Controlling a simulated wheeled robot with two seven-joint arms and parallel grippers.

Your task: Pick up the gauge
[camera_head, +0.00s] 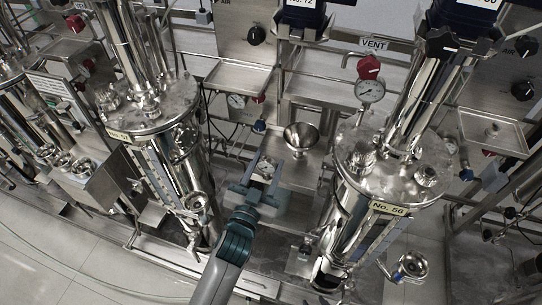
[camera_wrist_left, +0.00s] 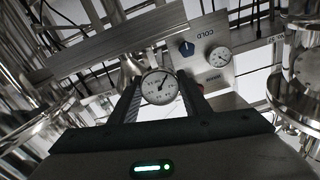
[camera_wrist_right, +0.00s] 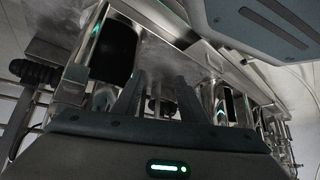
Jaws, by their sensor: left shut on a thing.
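The gauge (camera_wrist_left: 158,87), with a round white dial and dark needle, sits between the two dark fingers of my left gripper (camera_wrist_left: 162,100) in the left wrist view. Its dial faces the camera and the gripper is shut on it. In the head view the left gripper (camera_head: 264,172) is in the middle, left of a steel funnel (camera_head: 300,134). The silvery gauge is hard to make out there. My right gripper (camera_wrist_right: 158,98) shows in the right wrist view with its fingers apart and no clear object held. I cannot find it in the head view.
Steel vessels stand left (camera_head: 158,106) and right (camera_head: 392,172) of the left gripper. Another gauge (camera_head: 370,90) is under the VENT label, and one (camera_head: 236,101) is on the back panel.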

